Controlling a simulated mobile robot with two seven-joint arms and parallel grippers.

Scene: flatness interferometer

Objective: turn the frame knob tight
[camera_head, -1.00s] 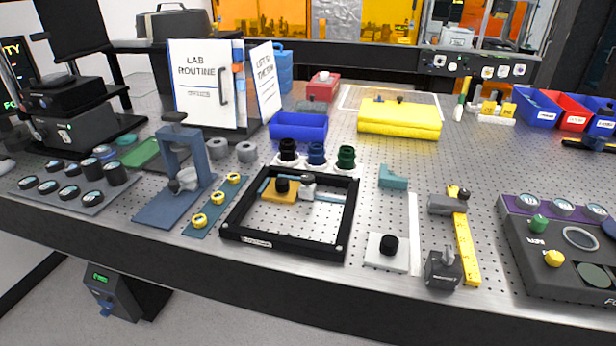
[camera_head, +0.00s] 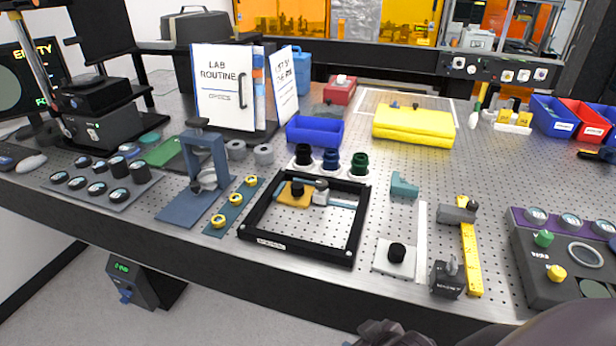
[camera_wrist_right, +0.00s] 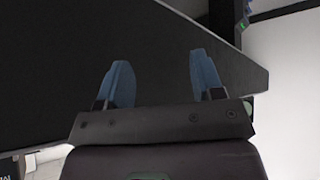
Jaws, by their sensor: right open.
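A black rectangular frame (camera_head: 368,200) lies flat on the perforated table, left of the middle. Inside it are a yellow block (camera_head: 285,200) with a black knob (camera_head: 297,188) on top and a grey clamp piece (camera_head: 320,196) with a pale blue bar. I cannot tell from here how tight the knob is. My right gripper (camera_wrist_right: 162,80) is open and empty in the right wrist view, its blue fingers apart in front of a dark surface. In the head view part of it (camera_head: 390,334) shows at the bottom edge, in front of the table and well short of the frame. My left gripper is not in view.
A blue stand (camera_head: 206,165) and a strip with yellow knobs (camera_head: 236,199) are left of the frame. Black, blue and green knobs (camera_head: 331,158) stand behind it. A white plate with a black knob (camera_head: 397,252) and a yellow rail (camera_head: 470,255) are to its right.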

